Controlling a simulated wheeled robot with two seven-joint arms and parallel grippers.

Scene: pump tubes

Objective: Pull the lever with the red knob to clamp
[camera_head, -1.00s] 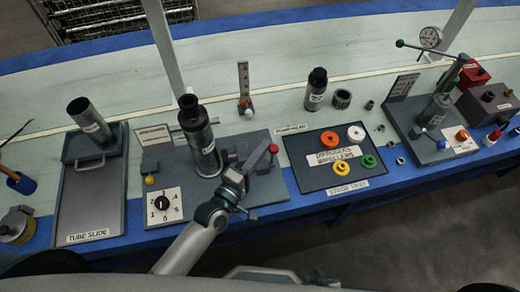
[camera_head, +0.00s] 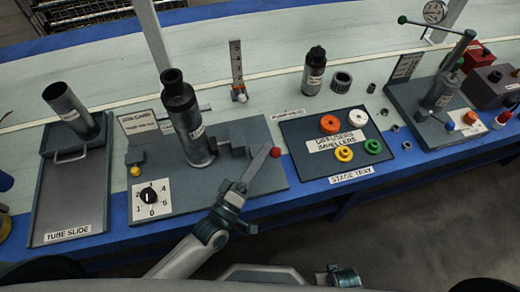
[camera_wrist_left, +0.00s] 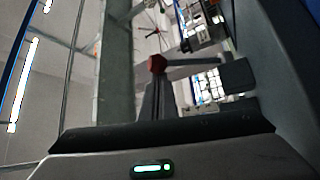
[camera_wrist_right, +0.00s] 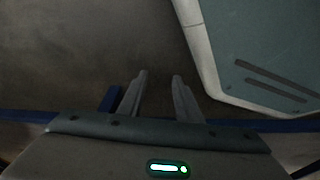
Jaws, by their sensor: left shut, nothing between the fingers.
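The lever's red knob (camera_head: 276,152) is at the right part of the grey clamp panel (camera_head: 255,130), near its front right corner. A tall dark tube (camera_head: 190,128) stands upright on this panel. My left gripper (camera_head: 262,160) is shut and empty, its fingers reaching up beside the red knob. The left wrist view shows the red knob (camera_wrist_left: 157,64) just beyond the shut fingertips, with a dark bar (camera_wrist_left: 190,64) running right from it. Whether the fingers touch the knob or lever is unclear. In the right wrist view my right gripper (camera_wrist_right: 160,78) is open and empty.
The stage tray (camera_head: 300,158) with several coloured rings lies right of the clamp panel. The tube slide (camera_head: 70,205) is at the left. A dial (camera_head: 151,197) sits at the panel's front left. A press fixture (camera_head: 440,95) stands at the right.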

